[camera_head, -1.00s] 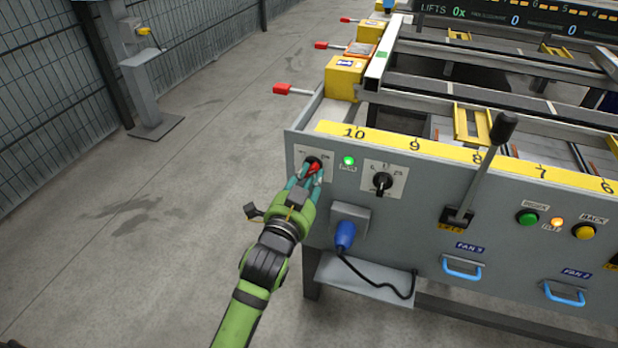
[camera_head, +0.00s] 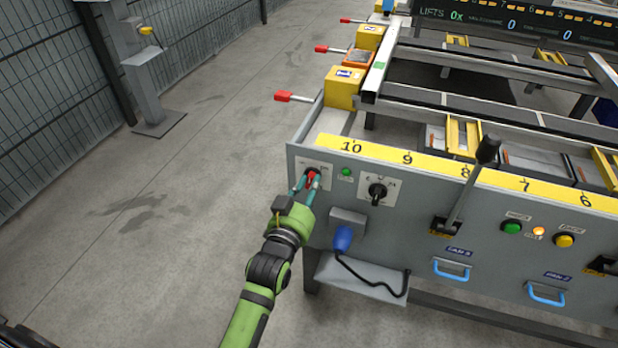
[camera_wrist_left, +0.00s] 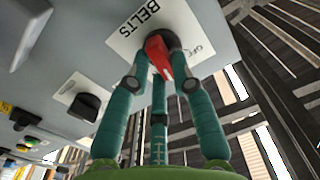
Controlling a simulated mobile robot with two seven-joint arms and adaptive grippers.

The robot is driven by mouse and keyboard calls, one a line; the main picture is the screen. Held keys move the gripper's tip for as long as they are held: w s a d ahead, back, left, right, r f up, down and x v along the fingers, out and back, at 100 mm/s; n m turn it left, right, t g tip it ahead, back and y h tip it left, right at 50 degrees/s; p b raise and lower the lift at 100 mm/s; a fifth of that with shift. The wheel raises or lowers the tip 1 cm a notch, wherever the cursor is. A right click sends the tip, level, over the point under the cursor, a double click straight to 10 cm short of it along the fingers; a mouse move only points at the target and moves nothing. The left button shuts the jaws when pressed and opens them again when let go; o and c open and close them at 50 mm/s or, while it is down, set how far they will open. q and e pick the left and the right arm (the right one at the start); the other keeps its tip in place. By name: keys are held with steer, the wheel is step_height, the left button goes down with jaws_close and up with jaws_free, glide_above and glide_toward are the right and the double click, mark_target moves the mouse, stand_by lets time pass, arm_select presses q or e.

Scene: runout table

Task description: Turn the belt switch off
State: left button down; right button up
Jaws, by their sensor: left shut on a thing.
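The belt switch has a red handle (camera_head: 312,178) on a white plate at the left end of the grey panel. In the left wrist view the plate (camera_wrist_left: 128,38) reads BELTS, with OFF partly visible on the other side of the handle. The red handle (camera_wrist_left: 160,52) points toward my gripper there. My left gripper (camera_head: 306,187) has its teal fingers around the handle and is shut on it; the fingers hide part of the plate. A green lamp (camera_head: 346,172) beside the switch looks dark. My right gripper is in neither view.
A black rotary knob (camera_head: 377,192) sits right of the lamp, with a blue plug (camera_head: 343,238) and cable below. A tall lever (camera_head: 470,190) and green (camera_head: 511,227) and yellow (camera_head: 564,240) buttons are further right. Open floor lies left.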

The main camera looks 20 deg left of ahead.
arm_select(q)
steer(key=n+p, duration=0.2)
steer(key=n, duration=0.1)
steer(key=shift+r, duration=0.3)
steer(key=n+p, duration=0.3)
steer(key=n, duration=0.3)
steer(key=shift+a+p, duration=0.2)
steer(key=shift+p, duration=0.15)
steer(key=shift+n+p, duration=0.35)
steer(key=shift+n, duration=0.75)
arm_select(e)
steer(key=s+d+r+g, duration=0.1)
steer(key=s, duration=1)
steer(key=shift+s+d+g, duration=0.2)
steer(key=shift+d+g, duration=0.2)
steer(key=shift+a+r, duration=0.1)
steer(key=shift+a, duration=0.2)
arm_select(q)
steer(key=c, duration=1.1)
jaws_free()
steer(key=shift+o, duration=0.2)
steer(key=shift+f, duration=0.1)
